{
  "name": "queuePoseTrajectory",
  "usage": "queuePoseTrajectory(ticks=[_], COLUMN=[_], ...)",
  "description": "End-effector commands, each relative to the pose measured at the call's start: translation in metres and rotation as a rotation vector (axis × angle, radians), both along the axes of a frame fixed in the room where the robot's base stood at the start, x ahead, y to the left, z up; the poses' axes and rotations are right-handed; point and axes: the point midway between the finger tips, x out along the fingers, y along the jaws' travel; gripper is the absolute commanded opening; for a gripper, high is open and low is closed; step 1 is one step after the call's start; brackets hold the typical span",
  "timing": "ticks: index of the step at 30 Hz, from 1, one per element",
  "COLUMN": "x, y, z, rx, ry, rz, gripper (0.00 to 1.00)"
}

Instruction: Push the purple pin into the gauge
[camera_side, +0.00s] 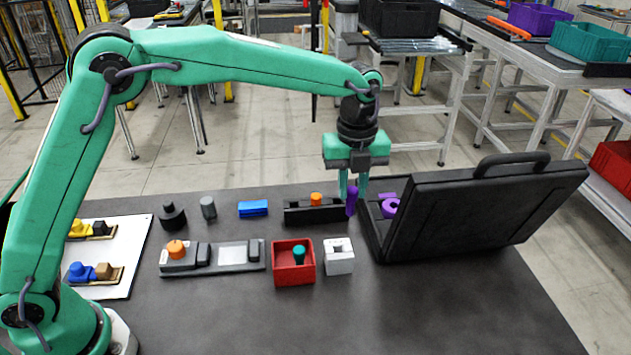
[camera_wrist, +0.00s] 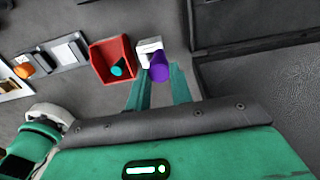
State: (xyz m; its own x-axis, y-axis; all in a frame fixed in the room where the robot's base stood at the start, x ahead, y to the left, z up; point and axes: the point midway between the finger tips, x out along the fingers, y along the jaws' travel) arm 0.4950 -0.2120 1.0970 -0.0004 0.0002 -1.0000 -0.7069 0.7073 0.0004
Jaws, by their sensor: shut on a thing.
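My gripper (camera_side: 352,188) is shut on the purple pin (camera_side: 351,203), which points down, roughly upright, below the fingertips. The pin also shows between the two fingers in the wrist view (camera_wrist: 160,68). A small white block with a dark opening in its top, which looks like the gauge (camera_side: 339,262), stands on the table. In the side view the pin is above and slightly right of it. In the wrist view the pin overlaps the near right part of the white block (camera_wrist: 145,46), so its opening is partly hidden. The pin appears raised off the table.
An open black case (camera_side: 470,215) with purple parts (camera_side: 389,207) inside stands close right of the pin. A red box (camera_side: 293,273) holding a teal peg is left of the white block. A black fixture (camera_side: 305,215) with an orange knob is behind. The front table is clear.

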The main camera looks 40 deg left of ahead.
Motion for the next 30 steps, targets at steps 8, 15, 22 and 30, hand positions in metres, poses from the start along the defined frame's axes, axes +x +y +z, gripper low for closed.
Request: queuePoseTrajectory(ticks=[8,15,22,30], x=[-0.027,-0.039,-0.038,-0.038], y=[-0.003,-0.003,-0.003,-0.003], z=[0.005,0.005,0.003,-0.007], rx=[-0.001,0.0,0.0,0.001], ry=[-0.001,0.0,0.0,0.001], rz=[-0.001,-0.001,0.0,0.0], gripper=[0.0,0.0,0.0,0.0])
